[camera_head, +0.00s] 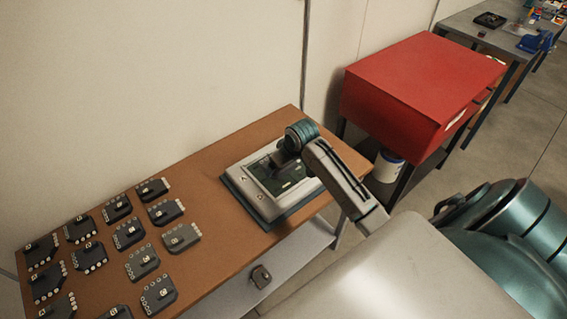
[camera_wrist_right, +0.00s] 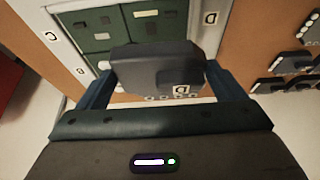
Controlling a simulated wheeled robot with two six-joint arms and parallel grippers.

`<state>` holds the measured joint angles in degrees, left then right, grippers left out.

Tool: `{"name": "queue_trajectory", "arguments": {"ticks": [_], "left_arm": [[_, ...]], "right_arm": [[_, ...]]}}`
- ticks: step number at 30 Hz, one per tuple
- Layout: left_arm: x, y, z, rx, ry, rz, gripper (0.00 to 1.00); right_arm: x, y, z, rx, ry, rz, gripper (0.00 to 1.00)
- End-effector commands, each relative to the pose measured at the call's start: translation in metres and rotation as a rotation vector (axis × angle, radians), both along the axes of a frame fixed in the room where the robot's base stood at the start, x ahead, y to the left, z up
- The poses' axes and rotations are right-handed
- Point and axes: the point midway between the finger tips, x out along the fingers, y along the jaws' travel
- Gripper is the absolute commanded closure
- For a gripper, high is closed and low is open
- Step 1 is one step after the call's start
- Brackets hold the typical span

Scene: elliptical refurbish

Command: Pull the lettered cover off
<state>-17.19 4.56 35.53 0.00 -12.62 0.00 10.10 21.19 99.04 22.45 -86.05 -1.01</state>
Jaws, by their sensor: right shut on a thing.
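A device with a pale frame (camera_head: 252,190) and a green inside lies on the brown table, with letters marked on its frame. It also shows in the wrist view (camera_wrist_right: 202,40), with the letters C and D on the frame. My right gripper (camera_wrist_right: 158,76) is shut on a dark grey cover (camera_wrist_right: 150,65) lettered D, with a row of small pale round tabs along one edge. The cover overlaps the device's edge in this view; whether it touches the device I cannot tell. My left gripper is not in view.
Several similar dark lettered covers (camera_head: 144,262) lie in rows on the table's left part. One dark piece (camera_head: 261,277) lies apart, below the table's front edge. A red cabinet (camera_head: 415,75) and a white bucket (camera_head: 388,166) stand beyond the table's right end.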

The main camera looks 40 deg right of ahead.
Motion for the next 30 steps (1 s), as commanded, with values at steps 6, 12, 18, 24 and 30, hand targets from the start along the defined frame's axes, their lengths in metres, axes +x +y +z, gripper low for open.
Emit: {"name": "queue_trajectory", "arguments": {"ticks": [6,12,18,24,30], "left_arm": [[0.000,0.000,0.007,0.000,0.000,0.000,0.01],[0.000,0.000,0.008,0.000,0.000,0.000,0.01],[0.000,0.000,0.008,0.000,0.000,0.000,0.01],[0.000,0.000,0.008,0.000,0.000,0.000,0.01],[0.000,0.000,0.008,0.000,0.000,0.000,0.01]], "right_arm": [[0.001,0.000,0.020,-0.001,-0.003,0.001,0.67],[0.001,0.000,0.034,-0.001,-0.003,0.000,0.67],[0.001,0.000,0.050,0.000,-0.002,0.001,0.67],[0.001,-0.001,0.066,-0.001,-0.003,0.001,0.67],[0.000,0.000,0.078,-0.001,-0.002,0.000,0.67]]}}
